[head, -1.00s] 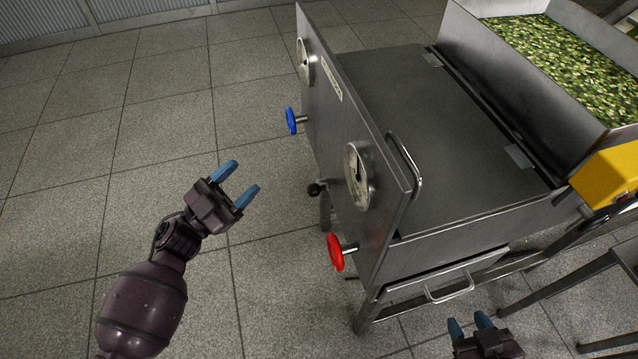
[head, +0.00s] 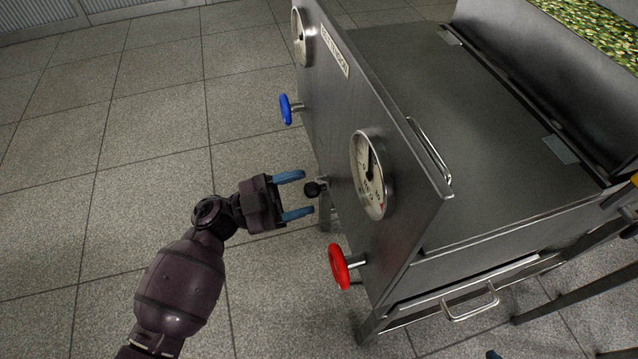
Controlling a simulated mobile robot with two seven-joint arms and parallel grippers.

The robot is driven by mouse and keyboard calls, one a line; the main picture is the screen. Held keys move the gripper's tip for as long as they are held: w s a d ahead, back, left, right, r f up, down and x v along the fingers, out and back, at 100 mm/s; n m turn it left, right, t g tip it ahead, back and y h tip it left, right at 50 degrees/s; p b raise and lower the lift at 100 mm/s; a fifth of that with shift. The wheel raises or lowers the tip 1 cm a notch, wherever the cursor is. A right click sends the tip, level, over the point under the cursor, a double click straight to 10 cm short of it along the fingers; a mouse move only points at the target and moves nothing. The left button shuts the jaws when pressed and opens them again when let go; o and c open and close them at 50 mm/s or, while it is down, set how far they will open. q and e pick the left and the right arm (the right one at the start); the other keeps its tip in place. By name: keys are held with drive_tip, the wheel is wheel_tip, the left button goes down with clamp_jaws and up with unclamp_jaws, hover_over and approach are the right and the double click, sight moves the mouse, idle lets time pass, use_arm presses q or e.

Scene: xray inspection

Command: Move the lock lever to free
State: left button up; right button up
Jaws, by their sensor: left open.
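The lock lever, which I take to be the short arm with a black ball knob (head: 313,189), sticks out low on the metal panel (head: 340,130), between the blue and red handwheels. My left gripper (head: 299,195) is open, with its two blue fingers pointing right at the knob. One finger is above and one below the knob's level, and the knob sits just past or at the fingertips. I cannot tell whether they touch. Of my right gripper, only a small blue tip (head: 493,354) shows at the bottom edge.
A blue handwheel (head: 286,109) is above the knob and a red handwheel (head: 339,267) below it. A round gauge (head: 368,174) is on the panel to the right. A drawer handle (head: 470,304) is lower right. Open tiled floor lies left.

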sight(317, 186)
use_arm(q)
drive_tip(key=shift+x, duration=2.1)
clamp_jaws()
